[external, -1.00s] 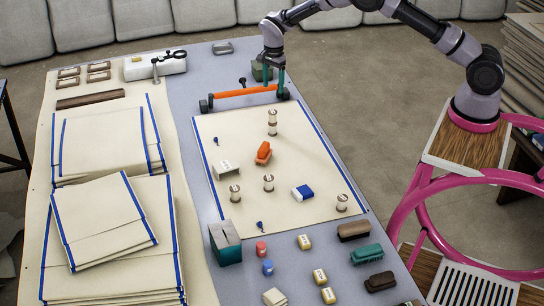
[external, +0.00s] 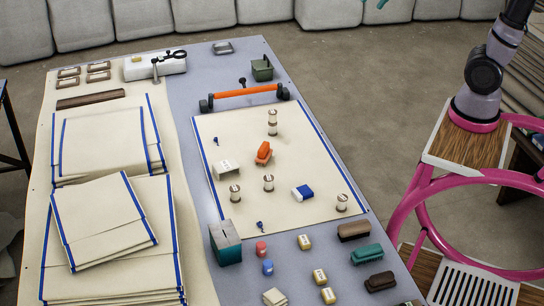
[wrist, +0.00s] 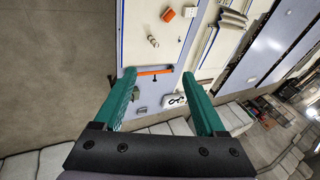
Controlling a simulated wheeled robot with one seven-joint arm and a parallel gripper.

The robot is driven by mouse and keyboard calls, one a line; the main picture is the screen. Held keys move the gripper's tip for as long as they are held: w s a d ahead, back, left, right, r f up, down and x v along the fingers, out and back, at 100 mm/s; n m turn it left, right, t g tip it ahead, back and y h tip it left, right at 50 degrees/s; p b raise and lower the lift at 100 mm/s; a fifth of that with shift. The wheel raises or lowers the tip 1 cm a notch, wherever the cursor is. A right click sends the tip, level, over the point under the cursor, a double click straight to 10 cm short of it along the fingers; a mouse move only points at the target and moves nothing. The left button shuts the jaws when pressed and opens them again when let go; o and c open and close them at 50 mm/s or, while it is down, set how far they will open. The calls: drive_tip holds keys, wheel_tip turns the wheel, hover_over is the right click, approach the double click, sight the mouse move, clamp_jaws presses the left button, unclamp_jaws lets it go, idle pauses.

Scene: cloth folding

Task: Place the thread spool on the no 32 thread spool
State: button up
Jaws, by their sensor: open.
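Several pale thread spools stand on the cream cloth (external: 225,130). Two form an upright stack at the back, an upper spool (external: 272,116) resting on a lower spool (external: 272,130). Single spools stand at the front left (external: 235,194), front middle (external: 268,183) and front right (external: 341,203). Their numbers are too small to read, so I cannot tell which is no 32. My gripper (wrist: 159,76) is open and empty, with teal fingers spread wide, high and away from the spools. In the external view only bits of teal show at the top edge.
An orange clip-like object (external: 263,152), a white block (external: 225,167) and a blue-white eraser (external: 302,192) lie on the cloth. An orange-handled bar (external: 245,93) lies along its back edge. A green container (external: 262,70) stands behind. Folded cloths (external: 110,140) fill the left side.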

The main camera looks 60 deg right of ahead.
drive_tip(key=s+f+n+t, duration=0.1)
drive_tip(key=s+n, duration=0.3)
drive_tip(key=s, duration=0.9)
drive_tip(key=shift+f+t, duration=0.35)
drive_tip(key=shift+t, duration=0.05)
